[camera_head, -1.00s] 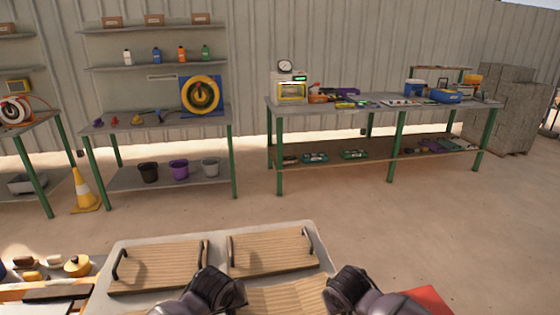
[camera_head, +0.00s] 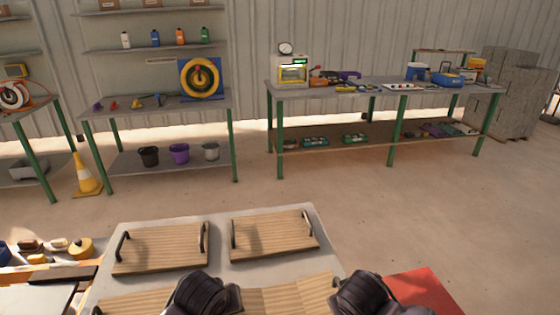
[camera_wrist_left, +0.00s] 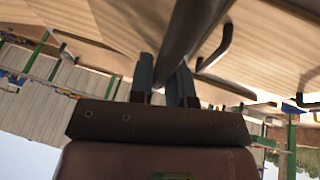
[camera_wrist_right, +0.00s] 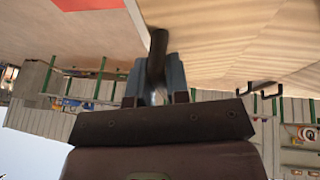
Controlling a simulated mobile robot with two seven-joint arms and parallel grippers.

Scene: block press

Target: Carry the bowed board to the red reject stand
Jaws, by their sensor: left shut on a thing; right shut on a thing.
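The bowed board (camera_head: 290,297) is pale striped wood, at the bottom of the head view between my grippers; its near part is cut off. My left gripper (camera_head: 205,293) is shut on its left handle, and the dark bar shows between the fingers (camera_wrist_left: 175,85) in the left wrist view. My right gripper (camera_head: 362,290) is shut on its right handle (camera_wrist_right: 158,50). The board's underside (camera_wrist_right: 230,40) fills the upper right of the right wrist view. The red reject stand (camera_head: 425,287) is at the lower right, partly behind my right gripper.
Two handled boards (camera_head: 160,250) (camera_head: 272,234) lie on the grey table (camera_head: 220,232); another (camera_head: 125,306) is at its front left. A cluttered bench (camera_head: 40,268) stands at left. The floor (camera_head: 400,220) beyond is open up to the workbenches (camera_head: 380,92).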

